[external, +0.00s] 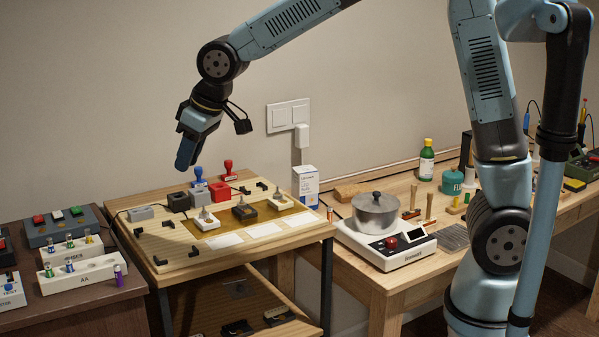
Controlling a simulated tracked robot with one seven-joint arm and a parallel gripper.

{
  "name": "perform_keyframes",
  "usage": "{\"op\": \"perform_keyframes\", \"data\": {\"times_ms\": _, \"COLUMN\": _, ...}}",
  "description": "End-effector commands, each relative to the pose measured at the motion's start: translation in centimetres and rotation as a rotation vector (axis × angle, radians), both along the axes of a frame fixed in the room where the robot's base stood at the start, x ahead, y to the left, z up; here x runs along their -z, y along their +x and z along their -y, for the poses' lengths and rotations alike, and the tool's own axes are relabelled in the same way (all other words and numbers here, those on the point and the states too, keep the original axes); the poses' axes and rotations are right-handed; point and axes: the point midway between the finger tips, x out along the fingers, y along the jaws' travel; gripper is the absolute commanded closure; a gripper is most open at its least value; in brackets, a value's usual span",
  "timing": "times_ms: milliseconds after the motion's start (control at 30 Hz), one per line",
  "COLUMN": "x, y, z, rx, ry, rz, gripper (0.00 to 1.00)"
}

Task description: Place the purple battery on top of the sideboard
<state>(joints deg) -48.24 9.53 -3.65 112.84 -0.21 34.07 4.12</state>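The purple battery (118,275) stands upright at the right end of the white AA holder (82,278). I cannot tell whether it sits in a slot or just beside the holder. The holder rests on the dark brown cabinet top at the left, which looks like the sideboard (52,316). My gripper (185,163) hangs pointing down above the light wooden table, up and to the right of the battery and well apart from it. Its fingers overlap from this side, so their opening is hidden. No held object shows at the fingertips.
A second white holder (72,254) with batteries and a grey switch box (62,228) stand behind the AA holder. Stamps, blocks and a board crowd the light wooden table (255,252). A pot (375,214) sits on a scale on the workbench at right.

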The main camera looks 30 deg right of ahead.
Motion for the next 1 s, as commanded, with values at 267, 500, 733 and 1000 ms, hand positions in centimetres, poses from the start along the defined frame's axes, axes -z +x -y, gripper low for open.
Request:
{"op": "perform_keyframes", "data": {"times_ms": 267, "x": -5.6, "y": 0.0, "z": 13.8, "rx": 0.174, "ry": 0.019, "rz": 0.013, "gripper": 0.75}}
{"op": "perform_keyframes", "data": {"times_ms": 500, "x": -8.4, "y": -3.1, "z": 24.1, "rx": 0.316, "ry": 0.027, "rz": 0.028, "gripper": 0.75}}
{"op": "perform_keyframes", "data": {"times_ms": 733, "x": -9.7, "y": -7.9, "z": 32.3, "rx": 0.452, "ry": 0.031, "rz": 0.046, "gripper": 0.75}}
{"op": "perform_keyframes", "data": {"times_ms": 1000, "x": -9.3, "y": -14.8, "z": 39.3, "rx": 0.611, "ry": 0.024, "rz": 0.068, "gripper": 0.75}}
